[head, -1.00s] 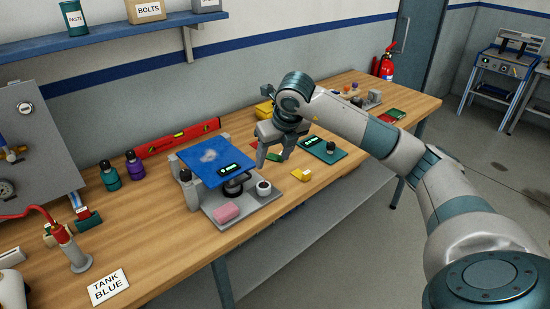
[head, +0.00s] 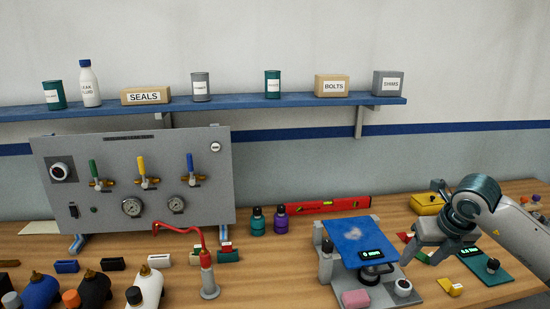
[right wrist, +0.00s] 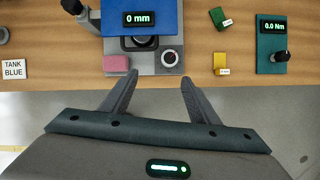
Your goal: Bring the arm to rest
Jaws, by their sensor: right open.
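My right gripper (head: 424,258) is open and empty, above the right part of the bench, just right of the blue-topped test stand (head: 350,236). In the right wrist view the fingers (right wrist: 158,98) are spread apart with nothing between them, over the bench's front edge. The stand's display reads 0 mm. A pink block (head: 355,299) and a small round dial knob (head: 403,287) sit on its grey base. My left gripper is not in view.
A yellow block (head: 450,287) and a teal torque pad (head: 485,265) lie near the right gripper. A valve panel (head: 135,185) stands at the left, below a blue shelf (head: 220,104). Floor shows beyond the bench's front edge in the wrist view.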

